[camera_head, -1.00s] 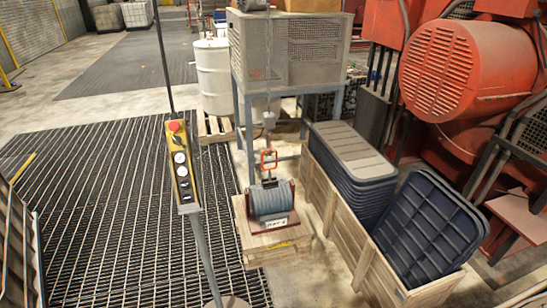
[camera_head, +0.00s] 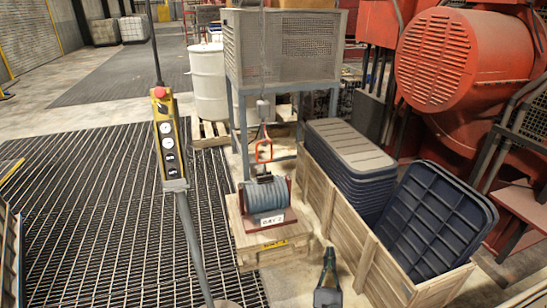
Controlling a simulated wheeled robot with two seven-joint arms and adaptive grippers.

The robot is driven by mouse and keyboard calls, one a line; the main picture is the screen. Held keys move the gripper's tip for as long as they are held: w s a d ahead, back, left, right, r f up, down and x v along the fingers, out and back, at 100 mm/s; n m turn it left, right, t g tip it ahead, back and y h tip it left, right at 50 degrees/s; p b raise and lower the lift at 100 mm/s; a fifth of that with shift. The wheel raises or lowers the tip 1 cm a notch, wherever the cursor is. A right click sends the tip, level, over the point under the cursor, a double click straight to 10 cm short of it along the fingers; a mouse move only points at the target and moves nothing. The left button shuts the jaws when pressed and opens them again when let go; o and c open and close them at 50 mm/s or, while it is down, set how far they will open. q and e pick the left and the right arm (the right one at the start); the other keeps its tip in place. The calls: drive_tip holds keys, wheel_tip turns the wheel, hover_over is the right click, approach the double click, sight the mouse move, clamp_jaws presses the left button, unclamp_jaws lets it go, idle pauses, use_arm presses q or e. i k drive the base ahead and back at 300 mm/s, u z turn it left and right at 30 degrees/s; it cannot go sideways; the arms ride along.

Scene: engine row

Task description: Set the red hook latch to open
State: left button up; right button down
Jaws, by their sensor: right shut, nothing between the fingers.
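The red hook latch (camera_head: 264,151) is a small red loop hanging below a grey block (camera_head: 265,108) on a hoist line. It hangs just above the grey ribbed drum (camera_head: 265,196), which sits in a dark red frame on a wooden pallet. The latch is too small to tell whether it is open or shut. My right gripper (camera_head: 329,252) comes in at the bottom, pointing up the picture. It is shut and empty, in front of and to the right of the drum, well apart from the latch. My left gripper is not in view.
A yellow control pendant (camera_head: 169,145) on a grey post stands left of the drum. A wooden crate (camera_head: 343,232) with dark blue bins is close on the right. Grated floor lies open at left.

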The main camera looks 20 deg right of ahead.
sight(268, 139)
drive_tip(key=z, duration=0.85)
drive_tip(key=i, duration=1.05)
drive_tip(key=u, duration=0.65)
drive_tip(key=i, duration=0.85)
drive_tip(key=u, duration=0.7)
